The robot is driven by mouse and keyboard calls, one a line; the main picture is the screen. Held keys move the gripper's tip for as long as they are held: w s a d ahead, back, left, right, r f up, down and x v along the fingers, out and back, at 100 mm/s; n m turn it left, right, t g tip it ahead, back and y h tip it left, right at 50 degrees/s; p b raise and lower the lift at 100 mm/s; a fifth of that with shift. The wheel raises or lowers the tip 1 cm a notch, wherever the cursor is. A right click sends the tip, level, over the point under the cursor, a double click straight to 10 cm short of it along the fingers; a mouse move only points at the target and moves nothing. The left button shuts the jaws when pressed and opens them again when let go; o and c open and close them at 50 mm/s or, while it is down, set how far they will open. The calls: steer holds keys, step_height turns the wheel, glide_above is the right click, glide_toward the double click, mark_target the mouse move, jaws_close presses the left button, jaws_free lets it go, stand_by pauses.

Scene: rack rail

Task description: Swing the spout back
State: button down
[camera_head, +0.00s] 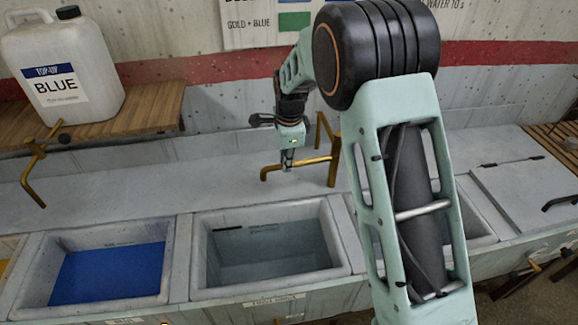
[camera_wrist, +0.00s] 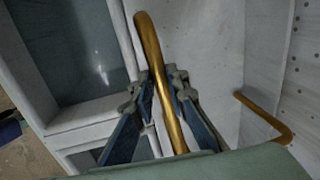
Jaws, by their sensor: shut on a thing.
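A brass spout (camera_head: 310,161) stands on the pale ledge behind the middle basin. Its long tube runs left from an upright post beside my arm, and its tip bends down short of the basin's back edge. My gripper (camera_head: 287,164) points down and is shut on the tube, close to the tip end. In the wrist view the spout (camera_wrist: 168,95) passes between the two fingers of my gripper (camera_wrist: 160,82). Another brass piece (camera_wrist: 265,115) shows at the right of that view; I cannot tell what it belongs to.
The middle basin (camera_head: 200,265) looks empty or holds clear water; the left basin (camera_head: 32,295) holds blue liquid. Another brass spout (camera_head: 33,178) hangs at the left, below a jug marked BLUE (camera_head: 65,75) on a wooden shelf (camera_head: 150,105). A grey lid (camera_head: 530,190) lies at the right.

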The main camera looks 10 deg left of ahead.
steer(key=shift+w+a, duration=0.1)
steer(key=shift+w, duration=0.2)
steer(key=c, duration=1.9)
jaws_free()
steer(key=r, duration=0.4)
steer(key=s+r, duration=0.1)
steer(key=r, duration=0.3)
steer(key=s+r, duration=0.1)
steer(key=r, duration=0.3)
steer(key=shift+s+d, duration=0.15)
steer(key=shift+d, duration=0.25)
